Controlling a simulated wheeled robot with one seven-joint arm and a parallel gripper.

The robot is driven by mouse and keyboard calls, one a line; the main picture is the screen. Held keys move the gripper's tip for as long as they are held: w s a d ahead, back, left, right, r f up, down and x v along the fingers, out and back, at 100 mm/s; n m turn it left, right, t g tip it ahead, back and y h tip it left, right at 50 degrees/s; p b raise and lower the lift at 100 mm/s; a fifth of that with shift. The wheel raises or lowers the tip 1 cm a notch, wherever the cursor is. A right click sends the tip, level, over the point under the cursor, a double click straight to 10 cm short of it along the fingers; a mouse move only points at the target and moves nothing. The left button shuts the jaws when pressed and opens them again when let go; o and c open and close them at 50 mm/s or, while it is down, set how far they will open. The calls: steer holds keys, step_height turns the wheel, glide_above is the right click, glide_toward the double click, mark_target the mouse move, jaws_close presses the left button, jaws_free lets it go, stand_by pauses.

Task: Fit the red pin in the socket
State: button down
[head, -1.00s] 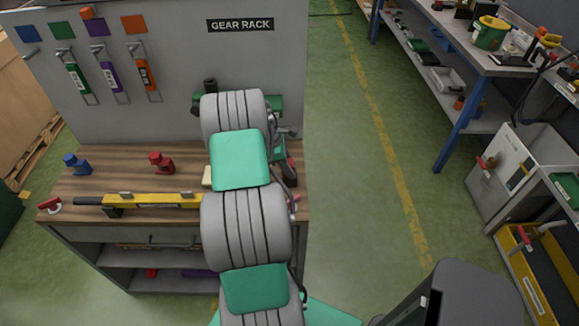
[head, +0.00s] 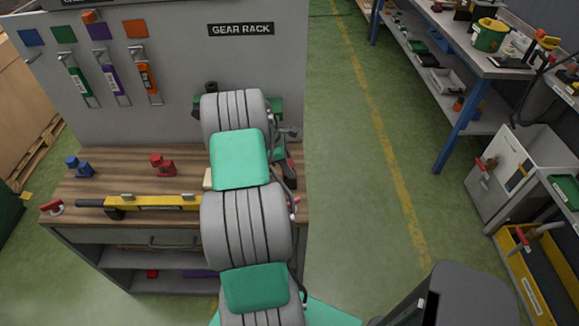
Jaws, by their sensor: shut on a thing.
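My arm (head: 246,222) reaches over the right part of a wooden workbench (head: 120,178) and covers much of it. My gripper is hidden behind the arm, so what it holds does not show. A dark and red piece (head: 291,172) shows just right of the arm by the bench's right edge; I cannot tell what it is. A red block-like piece (head: 161,164) stands on the bench left of the arm, with a similar blue one (head: 78,166) farther left. I cannot make out the red pin or the socket for certain.
A yellow bar (head: 165,203) lies along the bench front, a red-topped piece (head: 52,207) at its left. Tools hang on the grey back panel (head: 180,70). Green floor (head: 350,200) is open to the right, up to cabinets with red handles (head: 487,164) and a blue-legged table (head: 462,125).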

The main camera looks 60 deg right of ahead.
steer(key=shift+r, duration=0.15)
steer(key=shift+r+p, duration=2.65)
steer(key=shift+r, duration=0.35)
steer(key=shift+r, duration=2.45)
